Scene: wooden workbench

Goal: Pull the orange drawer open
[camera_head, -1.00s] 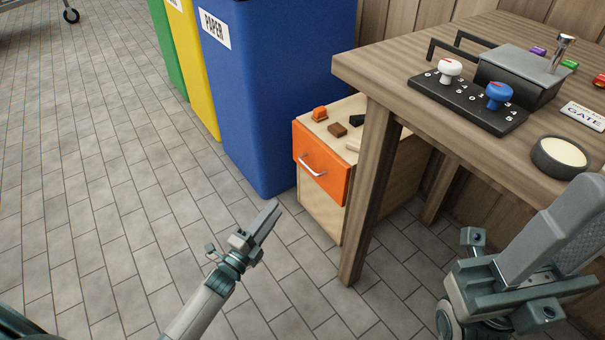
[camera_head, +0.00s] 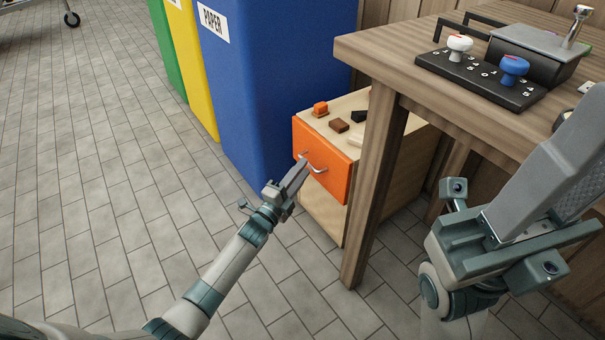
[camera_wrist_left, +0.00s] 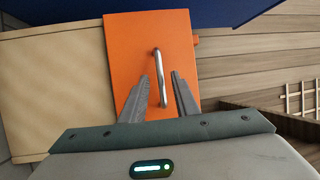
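The orange drawer (camera_head: 328,177) is the front of a low wooden cabinet (camera_head: 318,215) beside the workbench and looks closed. Its curved metal handle (camera_head: 320,170) sits on the orange face. My left gripper (camera_head: 303,163) reaches it from the lower left, with its tips at the handle. In the left wrist view, the orange front (camera_wrist_left: 128,55) fills the middle. The bar handle (camera_wrist_left: 156,65) stands between the two spread fingers of my left gripper (camera_wrist_left: 160,78), with gaps beside it. My right gripper (camera_head: 565,140) is at the right edge, away from the drawer; its opening is unclear.
The workbench (camera_head: 420,95) and its leg (camera_head: 370,195) stand right of the drawer. A blue bin (camera_head: 265,90) stands just left of the cabinet. Small blocks, including an orange one (camera_head: 320,108), lie on the cabinet top. The floor in front is clear.

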